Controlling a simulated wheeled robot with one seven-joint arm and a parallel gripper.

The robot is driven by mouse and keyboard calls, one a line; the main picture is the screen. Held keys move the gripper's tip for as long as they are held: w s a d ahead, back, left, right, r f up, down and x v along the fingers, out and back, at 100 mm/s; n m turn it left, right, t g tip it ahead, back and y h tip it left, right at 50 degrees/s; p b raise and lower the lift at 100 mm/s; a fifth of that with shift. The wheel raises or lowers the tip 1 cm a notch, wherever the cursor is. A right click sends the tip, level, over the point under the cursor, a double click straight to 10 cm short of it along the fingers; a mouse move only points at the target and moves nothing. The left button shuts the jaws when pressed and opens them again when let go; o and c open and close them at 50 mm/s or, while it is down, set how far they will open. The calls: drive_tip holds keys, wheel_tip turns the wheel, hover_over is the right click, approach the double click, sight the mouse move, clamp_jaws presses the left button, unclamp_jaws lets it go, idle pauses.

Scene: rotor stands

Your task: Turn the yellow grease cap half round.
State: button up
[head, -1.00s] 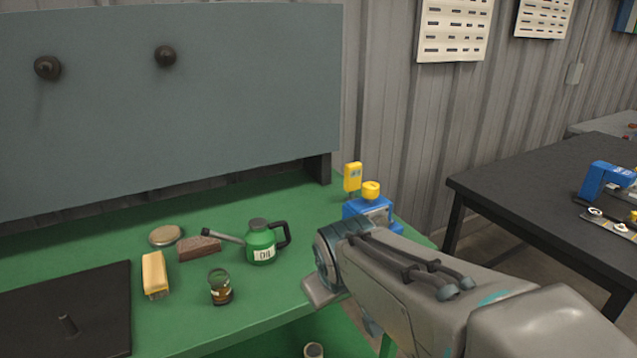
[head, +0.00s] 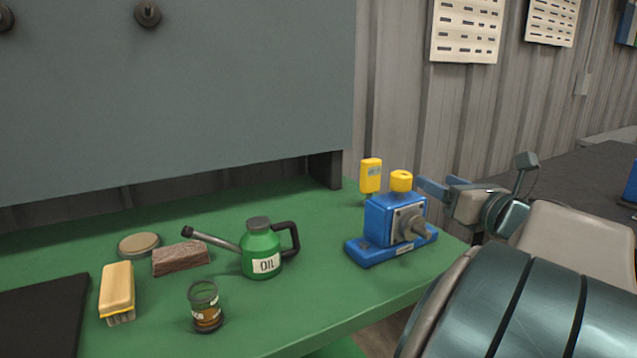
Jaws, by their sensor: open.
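The yellow grease cap (head: 401,181) sits on top of a blue housing (head: 385,224) at the right end of the green bench. The housing has a grey front plate with a round shaft. My gripper (head: 432,187) is just right of the cap, with blue fingers pointing left towards it at about cap height. The gripper is open. It appears apart from the cap, though the depth between them is hard to judge. The far finger is partly hidden.
A yellow tag-like block (head: 371,175) stands close behind the cap on the left. A green oil can (head: 262,250), a glass jar (head: 205,306), a brush (head: 117,290), a brown block (head: 181,258) and a round tin (head: 139,244) lie further left. A grey panel (head: 180,95) rises behind.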

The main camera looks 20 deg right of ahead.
sight(396, 171)
drive_tip(key=w, duration=0.4)
drive_tip(key=w+f+n, duration=0.1)
drive_tip(key=w, duration=0.3)
drive_tip(key=w+a+n+y, duration=0.1)
drive_tip(key=w, duration=0.3)
drive_tip(key=shift+w+a+f, duration=0.1)
drive_tip(key=shift+w+f, duration=0.1)
drive_tip(key=shift+w, duration=0.15)
drive_tip(key=c, duration=1)
